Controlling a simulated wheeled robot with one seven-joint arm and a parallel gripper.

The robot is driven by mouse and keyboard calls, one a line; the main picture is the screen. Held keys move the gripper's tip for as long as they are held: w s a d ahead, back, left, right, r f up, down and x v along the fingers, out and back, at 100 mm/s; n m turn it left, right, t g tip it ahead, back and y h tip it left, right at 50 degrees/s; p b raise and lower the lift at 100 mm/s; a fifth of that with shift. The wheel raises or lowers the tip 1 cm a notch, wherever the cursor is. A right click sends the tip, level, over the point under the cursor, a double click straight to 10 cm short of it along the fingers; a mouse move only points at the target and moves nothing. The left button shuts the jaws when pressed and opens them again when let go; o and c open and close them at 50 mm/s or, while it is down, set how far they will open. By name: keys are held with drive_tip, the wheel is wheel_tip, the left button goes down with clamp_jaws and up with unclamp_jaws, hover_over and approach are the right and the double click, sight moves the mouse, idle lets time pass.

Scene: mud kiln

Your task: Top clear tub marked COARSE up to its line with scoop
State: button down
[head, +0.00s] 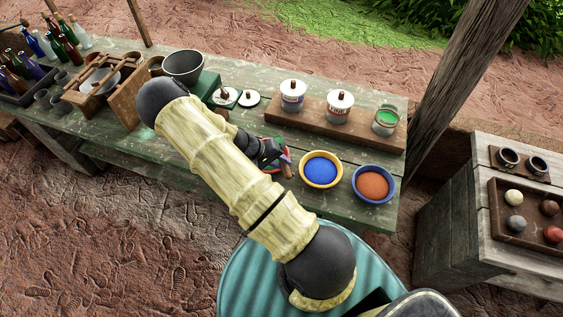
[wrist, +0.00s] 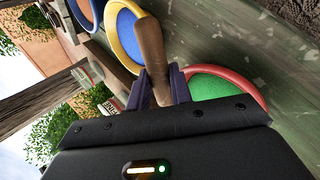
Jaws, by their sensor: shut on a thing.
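My gripper (wrist: 165,88) is shut on the wooden handle of the scoop (wrist: 150,45) in the wrist view; the scoop's bowl end is not clearly visible. In the head view my gripper (head: 282,163) is low over the table, partly behind my arm. A red-rimmed bowl of green grains (wrist: 218,86) lies just beside the fingers in the wrist view. A clear open tub with green contents (head: 386,121) stands at the right end of a wooden board. Two lidded tubs, (head: 292,95) and (head: 339,107), stand left of it.
A yellow bowl of blue grains (head: 321,169) and a blue bowl of orange grains (head: 373,184) stand at the table's front right. Loose white lids (head: 249,98) lie near a dark bucket (head: 183,66). A wooden post (head: 460,80) rises behind the table's right end.

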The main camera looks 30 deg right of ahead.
drive_tip(key=shift+w+a+f+g+h+b, duration=0.1)
drive_tip(key=shift+a+f+g+h+b, duration=0.15)
drive_tip(key=shift+h+b, duration=0.55)
drive_tip(key=shift+w+a+f+g+h+b, duration=0.15)
drive_tip(key=shift+g+h+b, duration=0.2)
drive_tip(key=shift+h+b, duration=0.4)
drive_tip(key=shift+s+r, duration=0.1)
drive_tip(key=shift+r, duration=0.1)
drive_tip(key=shift+r+p, duration=0.5)
drive_tip(key=shift+r, duration=0.2)
